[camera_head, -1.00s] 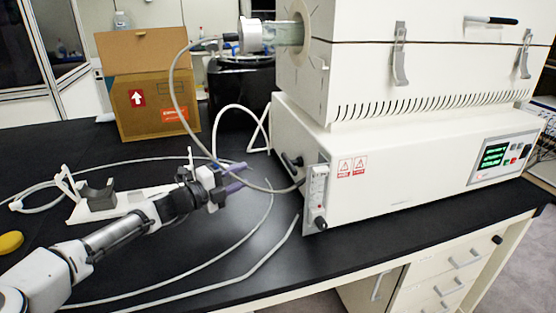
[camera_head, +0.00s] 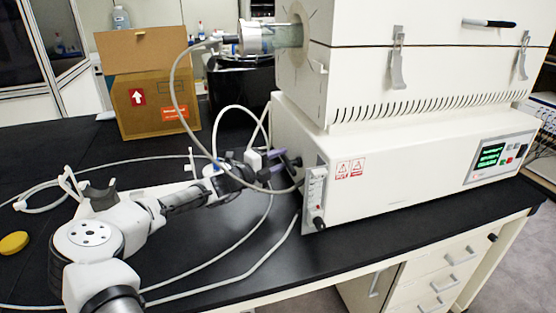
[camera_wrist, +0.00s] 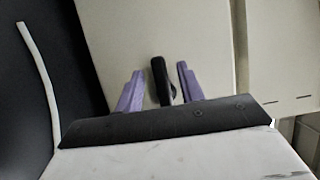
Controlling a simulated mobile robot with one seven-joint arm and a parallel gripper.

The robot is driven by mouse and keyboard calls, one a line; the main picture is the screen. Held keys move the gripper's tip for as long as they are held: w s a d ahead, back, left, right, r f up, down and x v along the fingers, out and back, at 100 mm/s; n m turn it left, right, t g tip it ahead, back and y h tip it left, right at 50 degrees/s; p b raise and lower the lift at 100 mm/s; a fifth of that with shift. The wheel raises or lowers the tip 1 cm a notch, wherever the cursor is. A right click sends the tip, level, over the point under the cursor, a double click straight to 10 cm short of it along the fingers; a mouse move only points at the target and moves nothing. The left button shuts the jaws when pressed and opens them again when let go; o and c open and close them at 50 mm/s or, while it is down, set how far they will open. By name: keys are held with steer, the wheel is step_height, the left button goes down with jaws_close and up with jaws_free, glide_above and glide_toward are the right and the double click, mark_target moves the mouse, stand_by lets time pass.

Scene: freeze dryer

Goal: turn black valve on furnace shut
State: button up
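The furnace (camera_head: 400,175) is a large white box unit on the black bench, with a green display at its right front. The black valve handle (camera_wrist: 161,80) stands out from the furnace's left side panel. It also shows small in the head view (camera_head: 294,162). My gripper (camera_wrist: 158,82) is open, with one purple finger on each side of the valve handle. Gaps show between the handle and both fingers.
A small black knob (camera_head: 318,223) sits low on the flow meter panel (camera_head: 316,187). A grey hose (camera_head: 178,95) loops past my gripper. A cardboard box (camera_head: 152,100) stands behind, and a yellow disc (camera_head: 14,242) lies at left. White tubing (camera_head: 215,257) crosses the bench.

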jaws_close()
steer(key=shift+n+y+p, duration=0.3)
steer(key=shift+n+p, duration=0.1)
steer(key=shift+p, duration=0.3)
steer(key=f+n+g+p, duration=0.1)
steer(key=n+g+p, duration=0.1)
steer(key=n+p, duration=0.1)
steer(key=s+n+g+p, duration=0.1)
steer(key=n+g+p, duration=0.1)
steer(key=n+p, duration=0.2)
steer(key=s+f+n+g+p, duration=0.1)
steer(key=n+g+p, duration=0.1)
steer(key=n+p, duration=0.2)
steer(key=shift+d+f+g+y+p, duration=0.3)
steer(key=shift+f+p, duration=0.05)
steer(key=shift+p, duration=0.9)
steer(key=shift+s+d+n+g, duration=0.1)
steer(key=shift+s+n+g, duration=0.25)
steer(key=shift+n, duration=0.55)
